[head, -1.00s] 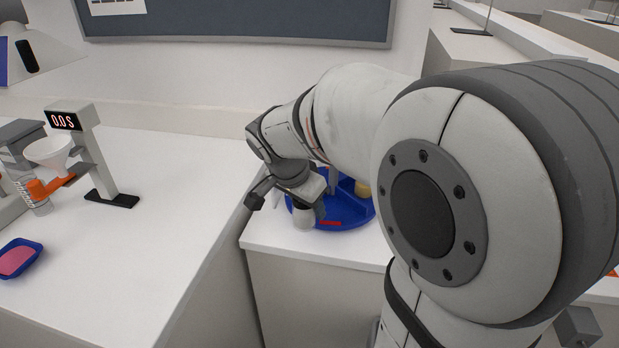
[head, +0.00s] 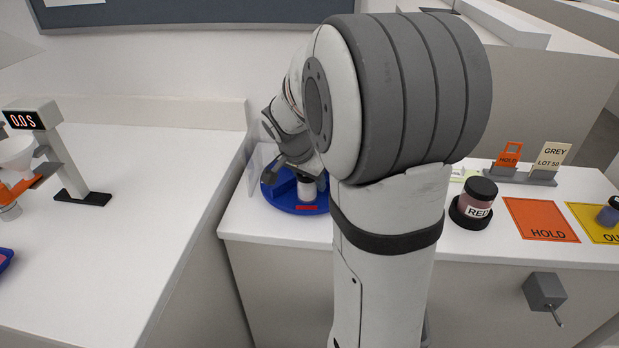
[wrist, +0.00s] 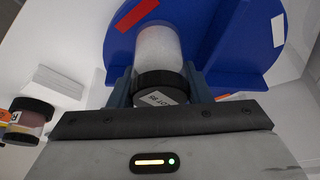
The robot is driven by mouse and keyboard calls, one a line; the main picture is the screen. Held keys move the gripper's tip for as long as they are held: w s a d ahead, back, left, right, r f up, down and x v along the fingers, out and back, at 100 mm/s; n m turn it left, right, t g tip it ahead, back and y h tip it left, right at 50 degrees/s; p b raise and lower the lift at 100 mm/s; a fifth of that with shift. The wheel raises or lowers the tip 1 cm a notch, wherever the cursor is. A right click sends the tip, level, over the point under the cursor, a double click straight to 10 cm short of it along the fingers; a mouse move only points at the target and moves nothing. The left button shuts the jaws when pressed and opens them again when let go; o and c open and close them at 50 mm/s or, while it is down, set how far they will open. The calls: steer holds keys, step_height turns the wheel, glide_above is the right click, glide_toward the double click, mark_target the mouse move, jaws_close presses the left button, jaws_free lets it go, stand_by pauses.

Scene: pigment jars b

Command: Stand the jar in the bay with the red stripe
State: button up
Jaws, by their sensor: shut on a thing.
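My gripper (head: 306,180) is shut on a pale, whitish jar (wrist: 160,48) with a black lid; the jar also shows in the head view (head: 307,191). My arm hides the tray's right part.
A jar labelled RED (head: 476,203) stands in a black holder to the right. Beyond it are an orange HOLD mat (head: 541,219), a yellow mat (head: 592,220) with a blue jar (head: 608,214), and a sign stand (head: 520,177). A 0.0 S display stand (head: 58,150) is left.

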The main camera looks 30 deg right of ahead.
steer(key=shift+f, duration=0.1)
steer(key=o, duration=0.7)
steer(key=v, duration=1.1)
steer(key=s+a+f+n+y, duration=0.2)
steer(key=s+a+n, duration=0.3)
steer(key=s, duration=0.3)
steer(key=s+a+f+n+y, duration=0.1)
steer(key=s+a+f+n, duration=0.4)
steer(key=s+n, duration=0.2)
steer(key=shift+s+a+f+y+p, duration=0.25)
steer(key=shift+s+y+p, duration=0.2)
steer(key=shift+s, duration=0.45)
